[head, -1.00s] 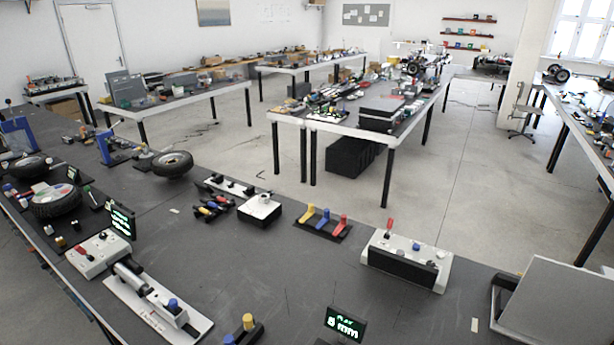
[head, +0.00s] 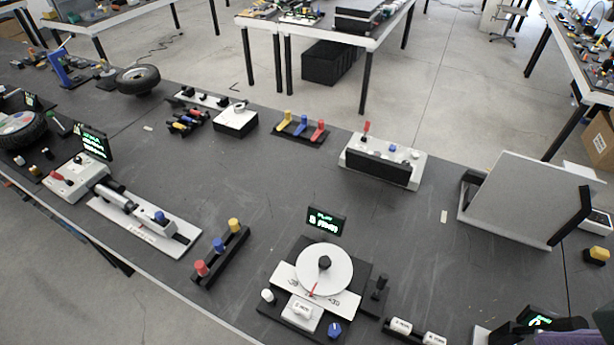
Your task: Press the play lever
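A dial gauge station stands on the dark bench at the bottom centre of the head view. It has a white round dial (head: 324,269) with a red pointer, and a small screen (head: 326,222) behind it with green text that seems to read "PLAY" above a white mm value. A small black upright part (head: 378,288) stands at the dial's right; I cannot tell if it is the play lever. A blue knob (head: 335,329) and a white knob (head: 268,295) sit at the front. Neither gripper shows in the view.
Left of the dial is a rack with red, blue and yellow pegs (head: 219,246), then a white-based slide fixture (head: 145,219). A red-levered box (head: 384,161) and a large grey tilted panel (head: 530,200) stand to the right. Bare bench lies behind the dial.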

